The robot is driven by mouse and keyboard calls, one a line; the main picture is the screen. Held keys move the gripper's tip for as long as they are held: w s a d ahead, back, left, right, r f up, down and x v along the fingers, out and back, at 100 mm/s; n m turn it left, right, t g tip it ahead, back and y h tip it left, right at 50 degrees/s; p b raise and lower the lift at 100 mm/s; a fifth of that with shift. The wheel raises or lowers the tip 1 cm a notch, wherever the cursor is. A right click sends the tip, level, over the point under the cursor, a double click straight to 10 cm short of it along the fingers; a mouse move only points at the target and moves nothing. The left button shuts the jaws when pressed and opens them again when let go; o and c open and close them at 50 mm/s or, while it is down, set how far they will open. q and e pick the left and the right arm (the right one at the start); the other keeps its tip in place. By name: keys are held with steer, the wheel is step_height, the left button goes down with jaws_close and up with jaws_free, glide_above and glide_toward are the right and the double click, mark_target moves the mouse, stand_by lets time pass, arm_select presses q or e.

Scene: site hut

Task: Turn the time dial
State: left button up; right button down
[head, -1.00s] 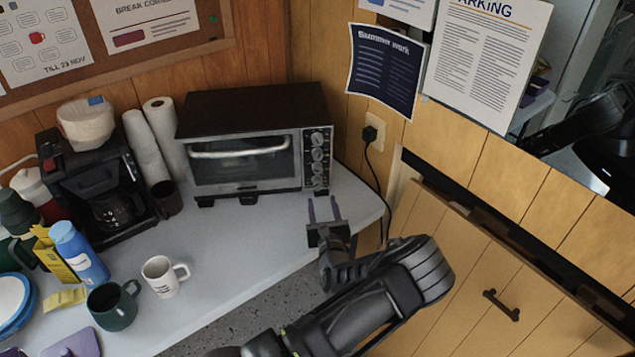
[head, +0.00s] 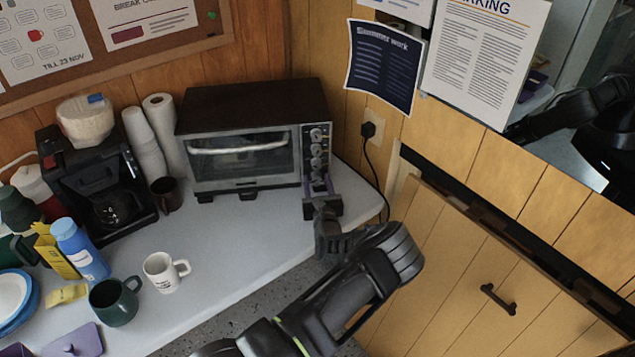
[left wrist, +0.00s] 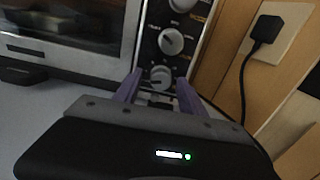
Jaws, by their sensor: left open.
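The toaster oven (head: 250,110) stands at the back of the counter with a column of round dials on its right-hand panel. Labels are too small to read, so I cannot tell by print which is the time dial. The lowest dial (left wrist: 160,75) shows in the left wrist view between the purple fingertips; a higher dial (left wrist: 171,41) sits above it. My left gripper (head: 319,182) is open in front of the panel's lower end, its fingers on either side of that lowest dial. I cannot tell whether they touch it. My right gripper is not in view.
A black plug and cord (head: 368,131) hang on the wall right of the oven. A coffee maker (head: 100,185), a white mug (head: 165,274) and a green mug (head: 115,302) stand to the left. The counter (head: 235,235) before the oven is clear.

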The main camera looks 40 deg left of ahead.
arm_select(q)
steer(key=shift+c, duration=0.2)
jaws_close()
stand_by(0.4)
steer(key=m, duration=0.3)
steer(key=shift+b, duration=0.3)
steer(key=shift+o, duration=0.2)
jaws_free()
steer(key=shift+s, duration=0.1)
